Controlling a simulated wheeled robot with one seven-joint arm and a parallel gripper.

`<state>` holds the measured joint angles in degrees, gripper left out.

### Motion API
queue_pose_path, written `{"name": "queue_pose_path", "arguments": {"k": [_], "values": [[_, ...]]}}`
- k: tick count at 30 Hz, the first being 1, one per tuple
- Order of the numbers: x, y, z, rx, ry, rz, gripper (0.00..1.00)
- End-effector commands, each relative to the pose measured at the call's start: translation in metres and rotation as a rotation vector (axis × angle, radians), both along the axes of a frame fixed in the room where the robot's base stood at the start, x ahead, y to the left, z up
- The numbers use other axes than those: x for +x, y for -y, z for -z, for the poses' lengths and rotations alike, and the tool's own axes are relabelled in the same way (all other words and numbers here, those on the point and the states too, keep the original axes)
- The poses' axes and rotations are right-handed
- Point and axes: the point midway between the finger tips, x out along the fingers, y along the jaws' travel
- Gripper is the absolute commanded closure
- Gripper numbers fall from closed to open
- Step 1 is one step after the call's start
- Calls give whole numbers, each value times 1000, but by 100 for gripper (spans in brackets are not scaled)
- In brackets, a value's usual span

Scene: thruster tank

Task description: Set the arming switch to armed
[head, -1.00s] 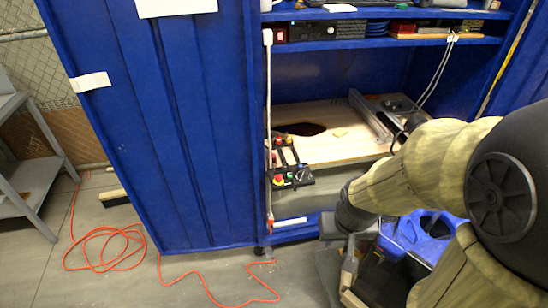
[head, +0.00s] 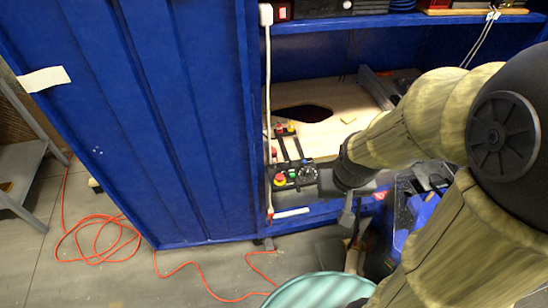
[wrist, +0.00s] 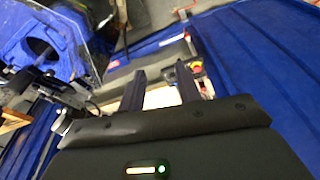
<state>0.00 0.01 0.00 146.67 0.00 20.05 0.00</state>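A dark control panel (head: 297,177) sits at the front left of the cabinet's wooden shelf. It carries a red-and-yellow emergency button (head: 279,180), small green controls and a dark round knob (head: 307,174). I cannot tell which control is the arming switch, or its setting. In the head view my gripper is just right of the panel, partly hidden by my arm. In the wrist view my gripper (wrist: 161,77) shows two separated dark fingers with nothing between them. A red emergency button (wrist: 196,67) shows just beyond the right finger, apart from it.
A blue cabinet door (head: 170,120) stands open left of the panel, with a white vertical cable (head: 267,90) along its edge. An orange cord (head: 90,240) lies on the floor. A pale teal round object (head: 320,290) is at the bottom. Blue equipment (head: 425,205) stands right.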

Motion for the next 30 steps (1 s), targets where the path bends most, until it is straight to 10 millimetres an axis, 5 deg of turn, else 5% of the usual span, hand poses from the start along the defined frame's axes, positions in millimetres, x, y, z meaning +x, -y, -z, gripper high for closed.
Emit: {"name": "queue_pose_path", "arguments": {"k": [14,20,30], "values": [[14,-4,11,-8,7,-25,66],[66,-23,41,-41,31,-123,66],[172,-82,88,-110,106,-310,66]]}}
